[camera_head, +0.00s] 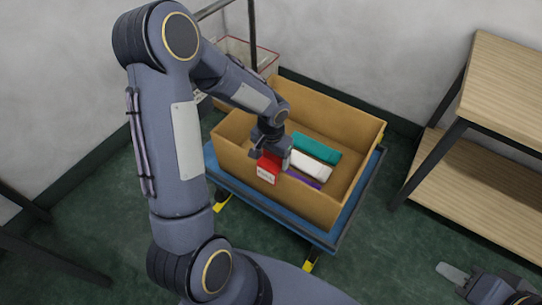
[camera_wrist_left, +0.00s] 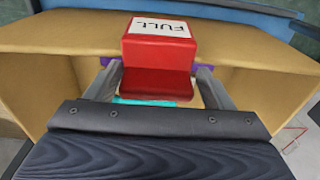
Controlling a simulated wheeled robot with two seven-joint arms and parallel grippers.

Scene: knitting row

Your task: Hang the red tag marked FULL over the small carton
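The red tag (camera_head: 268,166) has a white label, which reads FULL in the left wrist view (camera_wrist_left: 158,28). My left gripper (camera_wrist_left: 158,72) has a finger against each side of the tag and appears shut on it. In the head view the tag is at the near-left wall of the open brown carton (camera_head: 300,202), its label in front of that wall. Whether it rests on the rim or is just above it, I cannot tell. My right gripper (camera_head: 456,272) is at the bottom right corner, partly cut off, away from the carton.
The carton stands on a blue cart (camera_head: 292,228) and holds teal (camera_head: 316,149), white (camera_head: 312,165) and purple (camera_head: 303,179) items. A wooden shelf rack (camera_head: 490,190) stands on the right. A red-rimmed container (camera_head: 262,50) is behind the carton. Green floor lies clear in front.

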